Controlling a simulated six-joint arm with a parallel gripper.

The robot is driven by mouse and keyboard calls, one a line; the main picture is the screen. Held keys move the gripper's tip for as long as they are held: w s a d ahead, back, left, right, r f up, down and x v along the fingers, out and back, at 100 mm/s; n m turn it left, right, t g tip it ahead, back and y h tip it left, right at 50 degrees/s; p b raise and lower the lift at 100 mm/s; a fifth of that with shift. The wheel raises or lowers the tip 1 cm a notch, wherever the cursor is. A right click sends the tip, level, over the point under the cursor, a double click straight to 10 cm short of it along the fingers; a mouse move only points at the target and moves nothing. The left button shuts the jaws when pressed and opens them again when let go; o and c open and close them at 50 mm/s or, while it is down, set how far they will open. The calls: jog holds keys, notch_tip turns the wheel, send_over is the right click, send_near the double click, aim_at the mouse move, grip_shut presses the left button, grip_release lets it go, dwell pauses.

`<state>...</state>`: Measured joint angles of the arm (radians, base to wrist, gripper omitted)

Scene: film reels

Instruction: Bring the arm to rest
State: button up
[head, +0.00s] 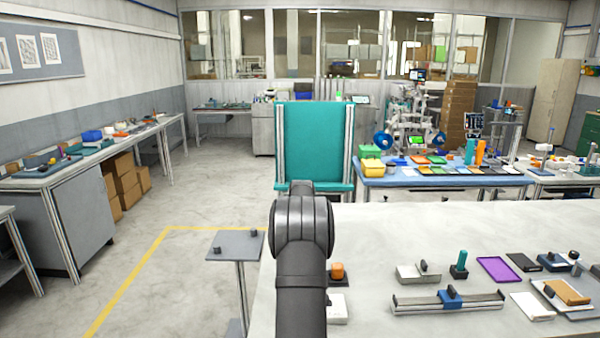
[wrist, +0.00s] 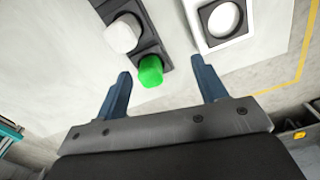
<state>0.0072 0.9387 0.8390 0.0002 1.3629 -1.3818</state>
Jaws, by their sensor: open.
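My arm rises in the lower middle of the head view, dark grey and upright. Its end is not visible there. In the wrist view my gripper (wrist: 161,67) has its two blue fingers spread wide apart, with nothing held between them. A green cap (wrist: 150,70) and a white rounded knob (wrist: 123,34) on a dark base show beyond the fingers. The green cap appears between the fingertips; I cannot tell how far below them it is.
In the head view the pale worktop (head: 430,230) holds a purple tray (head: 499,270), a blue-carriage rail (head: 450,299) and an orange knob (head: 337,270) beside my arm. Its back middle is clear.

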jog(key=s+d+r, duration=0.2)
jog(key=s+d, duration=0.2)
jog(key=s, duration=0.4)
jog(key=s+d+r, duration=0.1)
jog(key=s+d, duration=0.4)
jog(key=s, duration=0.4)
jog(key=w+a+f, duration=0.2)
jog(key=a, duration=0.1)
jog(key=w+a+f, duration=0.2)
jog(key=a, duration=0.1)
jog(key=w+a+f, duration=0.2)
jog(key=a, duration=0.2)
jog(key=shift+a+f, duration=0.1)
jog(key=shift+f, duration=0.3)
jog(key=shift+w+a+f, duration=0.15)
jog(key=shift+a+f, duration=0.05)
jog(key=shift+f, duration=1.2)
